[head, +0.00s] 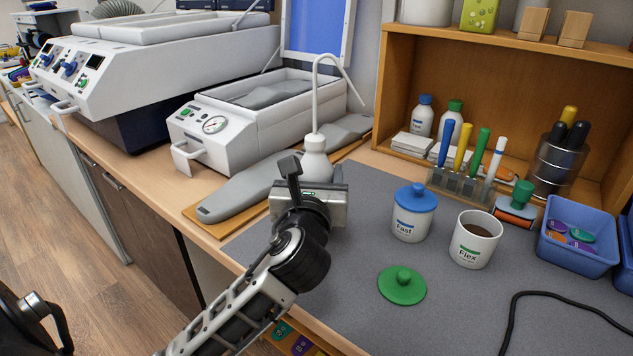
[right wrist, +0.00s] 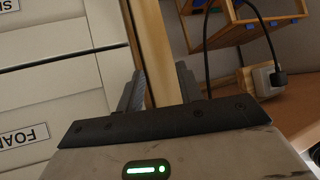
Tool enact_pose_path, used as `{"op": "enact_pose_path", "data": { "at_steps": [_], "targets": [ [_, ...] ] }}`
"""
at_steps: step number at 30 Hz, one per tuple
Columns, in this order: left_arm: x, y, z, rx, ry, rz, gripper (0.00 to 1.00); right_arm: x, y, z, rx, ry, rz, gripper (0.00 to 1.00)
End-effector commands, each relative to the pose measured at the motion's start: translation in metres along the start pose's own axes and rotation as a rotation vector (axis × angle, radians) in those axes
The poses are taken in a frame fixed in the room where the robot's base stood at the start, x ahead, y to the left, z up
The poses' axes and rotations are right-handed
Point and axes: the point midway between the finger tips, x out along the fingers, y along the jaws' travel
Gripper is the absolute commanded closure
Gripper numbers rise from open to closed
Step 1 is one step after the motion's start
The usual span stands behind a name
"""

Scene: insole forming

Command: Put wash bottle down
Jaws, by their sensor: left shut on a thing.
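The wash bottle (head: 314,158) is white with a long thin spout that curves over at the top; it stands about upright in the head view. My left gripper (head: 312,184) is shut on it, and the gripper hides the bottle's lower part. I cannot tell whether its base touches the grey mat (head: 340,285). My right gripper (right wrist: 160,88) shows only in the right wrist view; its two fingers are apart with nothing between them.
A blue-lidded Fast jar (head: 412,222), an open Flex jar (head: 475,240) and a green lid (head: 402,285) stand right of the bottle. A grey insole form (head: 240,190) lies on a wooden board to the left. A blue bin (head: 575,255) and black cable (head: 560,294) are farther right.

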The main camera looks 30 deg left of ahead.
Motion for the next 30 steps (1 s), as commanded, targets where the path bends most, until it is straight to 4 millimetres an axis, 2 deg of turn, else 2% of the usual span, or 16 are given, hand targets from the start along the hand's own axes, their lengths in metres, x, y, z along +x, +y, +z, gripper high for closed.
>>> {"op": "enact_pose_path", "data": {
  "at_steps": [7, 8, 10, 21, 26, 30],
  "targets": [
    [0.000, 0.000, 0.000, 0.000, -0.004, -0.001, 0.81, 0.000, 0.000, -0.001, 0.000, 0.001, 0.001, 0.64],
    [0.000, 0.000, -0.003, 0.000, 0.000, -0.001, 0.39, 0.000, 0.000, -0.001, 0.000, 0.001, 0.001, 0.64],
    [0.000, 0.000, -0.002, 0.000, 0.000, -0.001, 0.20, 0.000, 0.000, -0.001, 0.000, 0.001, 0.001, 0.64],
    [-0.002, 0.000, 0.001, -0.001, 0.000, -0.001, 0.20, 0.000, 0.001, -0.001, 0.000, 0.001, 0.001, 0.64],
    [-0.026, -0.001, -0.001, -0.001, 0.002, -0.004, 0.20, 0.001, 0.001, 0.001, 0.001, 0.001, 0.001, 0.64],
    [-0.058, 0.000, -0.001, -0.002, 0.003, -0.003, 0.20, 0.002, 0.000, 0.002, 0.003, 0.001, 0.000, 0.64]
  ]
}}
